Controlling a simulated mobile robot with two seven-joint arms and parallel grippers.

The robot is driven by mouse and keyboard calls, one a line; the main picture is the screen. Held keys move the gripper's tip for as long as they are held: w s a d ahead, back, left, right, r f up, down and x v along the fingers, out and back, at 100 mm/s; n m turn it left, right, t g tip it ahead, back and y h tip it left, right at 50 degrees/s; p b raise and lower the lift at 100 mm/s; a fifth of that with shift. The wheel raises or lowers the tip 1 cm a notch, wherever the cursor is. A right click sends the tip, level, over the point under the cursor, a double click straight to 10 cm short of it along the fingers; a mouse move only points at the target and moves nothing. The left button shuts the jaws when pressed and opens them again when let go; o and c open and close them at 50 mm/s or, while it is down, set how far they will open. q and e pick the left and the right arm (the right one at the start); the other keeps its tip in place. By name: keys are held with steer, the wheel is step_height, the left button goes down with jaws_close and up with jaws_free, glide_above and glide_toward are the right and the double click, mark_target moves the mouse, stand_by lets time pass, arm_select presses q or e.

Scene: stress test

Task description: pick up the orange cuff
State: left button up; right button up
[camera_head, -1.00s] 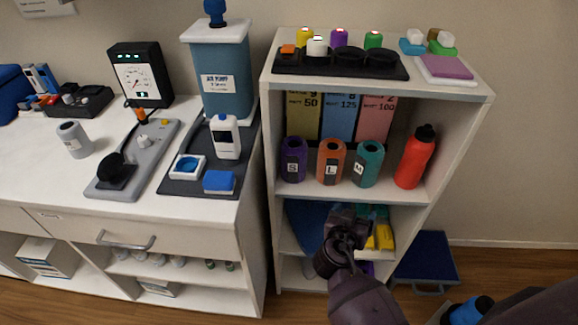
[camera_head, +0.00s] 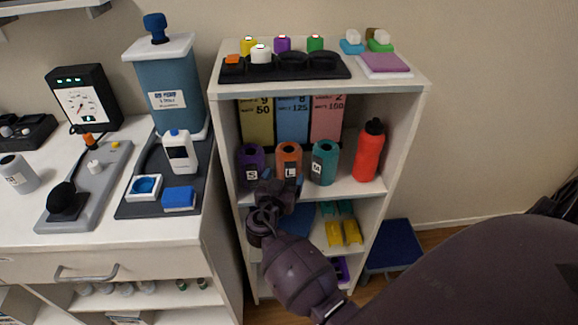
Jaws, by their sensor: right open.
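The orange cuff (camera_head: 289,157) is a short upright cylinder with a dark top opening and a white label reading L. It stands on the middle shelf of the white shelf unit between the purple cuff (camera_head: 251,160) and the teal cuff (camera_head: 325,162). My right gripper (camera_head: 279,185) is open, in front of and just below the orange cuff, near the shelf's front edge. It overlaps the lower part of the cuff in the picture. I cannot tell whether it touches the cuff. My left gripper is not in view.
A red bottle (camera_head: 369,151) stands right of the teal cuff. Yellow, blue and pink boxes (camera_head: 326,118) stand behind the cuffs. Yellow items (camera_head: 343,233) lie on the shelf below. A black tray (camera_head: 286,69) sits on top. The counter (camera_head: 105,223) is at left.

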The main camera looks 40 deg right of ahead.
steer(key=shift+f+p+x, duration=0.15)
steer(key=shift+x, duration=1.15)
steer(key=shift+f+p+x, duration=0.1)
steer(key=shift+p+x, duration=0.05)
steer(key=shift+x, duration=1.15)
steer(key=shift+c, duration=0.4)
steer(key=c, duration=0.6)
steer(key=shift+o, duration=0.2)
steer(key=shift+w, duration=0.1)
